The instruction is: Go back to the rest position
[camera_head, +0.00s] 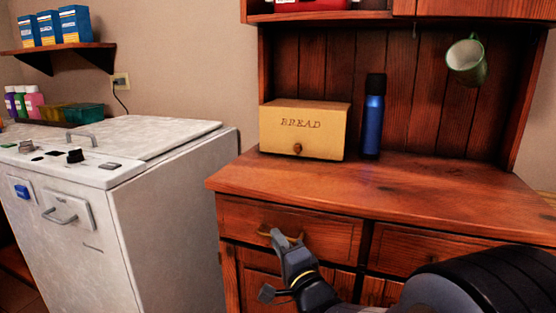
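My gripper (283,240) is low in the middle of the head view, in front of the upper left drawer (335,236) of the wooden hutch. My dark arm comes in from the lower right. The drawer looks closed.
The hutch counter (400,190) holds a bread box (280,132) and a blue bottle (373,120). A green-white mug (467,62) hangs at the upper right. A white top-lid appliance (165,230) stands at left. Most of the counter's front is clear.

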